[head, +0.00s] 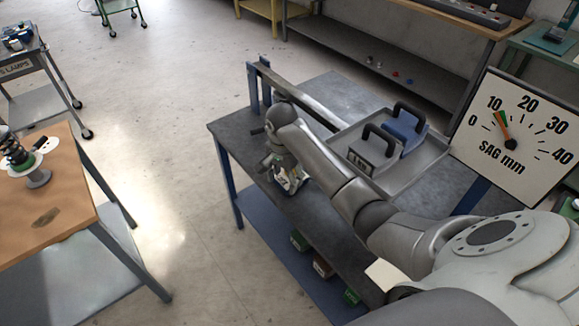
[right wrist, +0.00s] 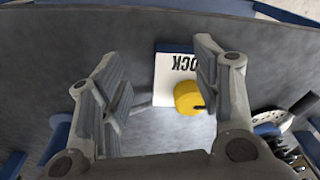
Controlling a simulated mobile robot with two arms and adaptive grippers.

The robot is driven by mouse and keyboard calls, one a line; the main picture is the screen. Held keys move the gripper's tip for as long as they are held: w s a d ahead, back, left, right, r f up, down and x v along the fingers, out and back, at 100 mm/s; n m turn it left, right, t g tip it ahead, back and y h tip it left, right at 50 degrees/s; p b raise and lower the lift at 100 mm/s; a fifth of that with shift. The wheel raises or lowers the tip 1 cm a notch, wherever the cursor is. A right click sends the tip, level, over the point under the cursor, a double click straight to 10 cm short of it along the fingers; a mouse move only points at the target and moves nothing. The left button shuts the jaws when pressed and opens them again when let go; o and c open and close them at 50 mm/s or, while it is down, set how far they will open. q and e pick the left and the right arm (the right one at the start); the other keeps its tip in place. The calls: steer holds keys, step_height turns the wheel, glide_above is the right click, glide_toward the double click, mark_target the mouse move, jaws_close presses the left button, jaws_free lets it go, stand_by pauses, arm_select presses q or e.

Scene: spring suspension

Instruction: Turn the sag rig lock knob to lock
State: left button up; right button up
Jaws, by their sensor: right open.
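The yellow lock knob (right wrist: 187,98) sits beside a white label (right wrist: 172,75) with upside-down letters; "OCK" is readable and the rest is hidden behind a finger. My right gripper (right wrist: 158,88) is open above the dark table, with the knob between its fingers but closer to the right one. I cannot tell whether that finger touches it. In the head view my right gripper (head: 283,178) is at the table's left part, and I cannot make out the knob there. The sag gauge (head: 480,125) has its pointer a little past 10. My left gripper is not in view.
The dark workbench (head: 235,128) carries a grey tray (head: 435,155) with a grey weight (head: 365,155) and a blue weight (head: 405,130), both with black handles. A metal beam (head: 290,92) stands behind my arm. A wooden table (head: 55,215) is at left, with open floor between.

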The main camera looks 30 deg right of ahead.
steer(key=w+d+r+m, duration=0.1)
steer(key=r+m, duration=0.1)
steer(key=w+d+r+m, duration=0.1)
steer(key=w+d+r, duration=0.1)
steer(key=w+d+r+m, duration=0.2)
steer(key=r, duration=0.1)
steer(key=shift+r+m+g+y, duration=0.1)
steer(key=shift+m+g+y, duration=0.2)
step_height(320, 180, down, 10)
steer(key=shift+f, duration=0.25)
steer(key=c, duration=1)
steer(key=shift+p, duration=0.3)
